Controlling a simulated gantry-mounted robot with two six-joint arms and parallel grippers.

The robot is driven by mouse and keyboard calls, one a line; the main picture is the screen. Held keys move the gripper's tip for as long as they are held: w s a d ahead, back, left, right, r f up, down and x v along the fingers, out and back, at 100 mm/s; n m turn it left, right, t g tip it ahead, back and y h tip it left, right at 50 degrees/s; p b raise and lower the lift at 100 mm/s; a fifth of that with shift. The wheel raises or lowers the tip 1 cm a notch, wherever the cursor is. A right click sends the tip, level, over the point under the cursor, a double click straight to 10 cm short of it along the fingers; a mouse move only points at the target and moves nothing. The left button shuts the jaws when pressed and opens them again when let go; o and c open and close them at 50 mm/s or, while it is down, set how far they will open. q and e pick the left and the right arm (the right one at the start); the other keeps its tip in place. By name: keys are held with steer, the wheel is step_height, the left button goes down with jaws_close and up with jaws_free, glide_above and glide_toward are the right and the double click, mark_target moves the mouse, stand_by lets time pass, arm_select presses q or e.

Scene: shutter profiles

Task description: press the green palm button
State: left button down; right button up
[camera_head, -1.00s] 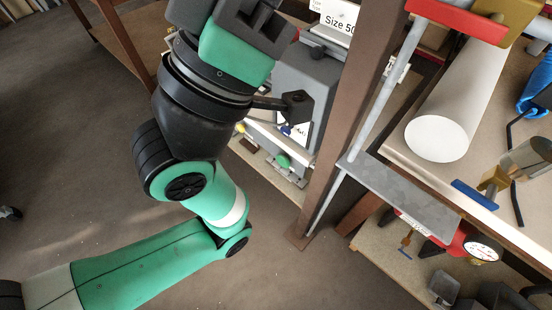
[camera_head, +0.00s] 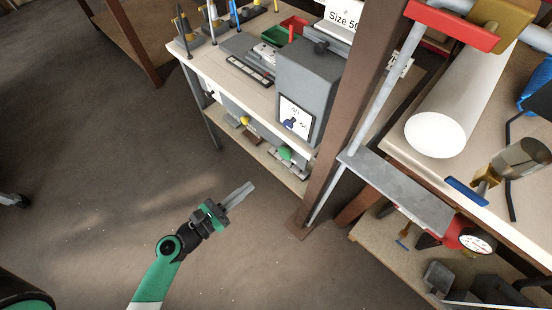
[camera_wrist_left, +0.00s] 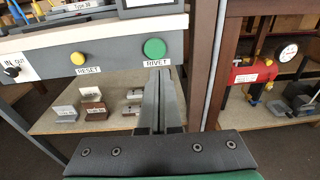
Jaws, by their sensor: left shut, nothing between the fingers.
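The green palm button (camera_wrist_left: 154,48) sits on the grey front panel above the label "RIVET" in the left wrist view. It also shows in the head view (camera_head: 285,153) on the front of the grey bench machine. My left gripper (camera_head: 249,187) is shut and empty, out over the floor in front of the bench, apart from the button. In the left wrist view its fingertips (camera_wrist_left: 160,72) appear just below the green button, over the label. My right gripper is not in view.
A yellow "RESET" button (camera_wrist_left: 78,58) and a black IN/OUT knob (camera_wrist_left: 12,71) share the panel. A lower shelf (camera_wrist_left: 60,122) holds small metal blocks. A brown post (camera_head: 345,110) stands right of the machine. The floor before the bench is clear.

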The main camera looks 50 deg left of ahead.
mark_target(283, 155)
arm_select(q)
steer(key=shift+s+a+f, duration=0.15)
steer(key=shift+s+a, duration=0.05)
steer(key=shift+a, duration=0.2)
steer(key=w, duration=0.9)
steer(key=w+f, duration=0.1)
steer(key=w, duration=0.4)
steer(key=shift+a+f, duration=0.1)
steer(key=shift+a, duration=0.25)
